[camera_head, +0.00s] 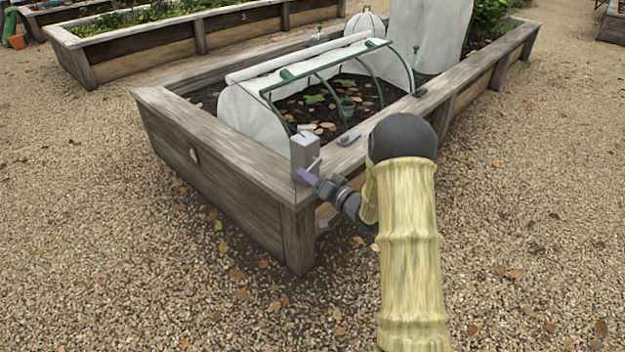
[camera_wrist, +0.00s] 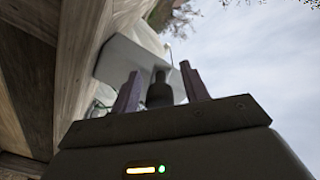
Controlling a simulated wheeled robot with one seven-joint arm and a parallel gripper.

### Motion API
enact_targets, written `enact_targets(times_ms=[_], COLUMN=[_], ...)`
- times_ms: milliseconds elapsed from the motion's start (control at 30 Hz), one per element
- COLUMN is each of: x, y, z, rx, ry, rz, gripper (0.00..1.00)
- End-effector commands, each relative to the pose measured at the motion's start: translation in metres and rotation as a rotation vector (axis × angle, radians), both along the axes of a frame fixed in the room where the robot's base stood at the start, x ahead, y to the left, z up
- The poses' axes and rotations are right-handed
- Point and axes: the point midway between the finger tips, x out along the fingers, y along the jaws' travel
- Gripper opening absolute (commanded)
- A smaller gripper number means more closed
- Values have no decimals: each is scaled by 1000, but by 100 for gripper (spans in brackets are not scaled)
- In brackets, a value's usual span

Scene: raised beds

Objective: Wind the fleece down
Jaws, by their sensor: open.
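The white fleece (camera_head: 298,58) lies as a roll along the top of green hoops (camera_head: 318,68) over the near end of the raised bed. White cloth also hangs at the hoops' two ends, and the side facing me is open. A grey winder box (camera_head: 305,152) stands on the bed's near corner; it also shows in the wrist view (camera_wrist: 118,58). My gripper (camera_head: 309,177) is beside the box. In the wrist view my gripper's fingers (camera_wrist: 160,84) are apart, with a dark knob (camera_wrist: 159,94) between them and visible gaps at its sides.
The timber bed rim (camera_head: 380,125) runs beside my arm. Leaves and a small pot (camera_head: 347,106) lie under the hoops. A white cloche (camera_head: 364,24) and an upright white sheet (camera_head: 430,32) stand farther back. Gravel (camera_head: 540,200) is open around the bed.

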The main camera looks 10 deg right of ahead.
Motion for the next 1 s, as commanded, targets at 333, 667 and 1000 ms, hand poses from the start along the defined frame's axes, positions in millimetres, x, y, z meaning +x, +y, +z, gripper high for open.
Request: enact_targets(times_ms=[333, 667, 1000], x=[0, 0, 3], y=[0, -1, -5], z=[0, 0, -8], rx=[0, -21, -154], ry=[-1, -19, -116], rz=[-1, 0, -2], gripper=[6, 6, 6])
